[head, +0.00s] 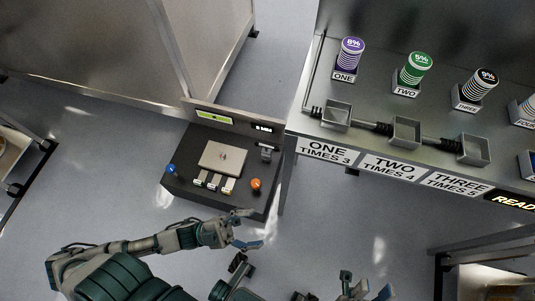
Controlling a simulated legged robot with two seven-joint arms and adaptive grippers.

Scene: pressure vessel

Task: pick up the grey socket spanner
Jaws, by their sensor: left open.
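I cannot make out a grey socket spanner for certain in the head view. My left gripper (247,229) is open, its fingers spread with nothing between them. It is just in front of the dark control console (180,186), near its front right corner in the picture. My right gripper (366,286) is at the bottom edge, partly cut off. Its fingers stand apart and I see nothing held.
The console carries a blue knob (172,169), an orange knob (256,184) and a pale plate (222,159). A grey bench (380,140) at right holds numbered canisters and open metal boxes. A cabinet (100,50) stands behind left. Floor between is clear.

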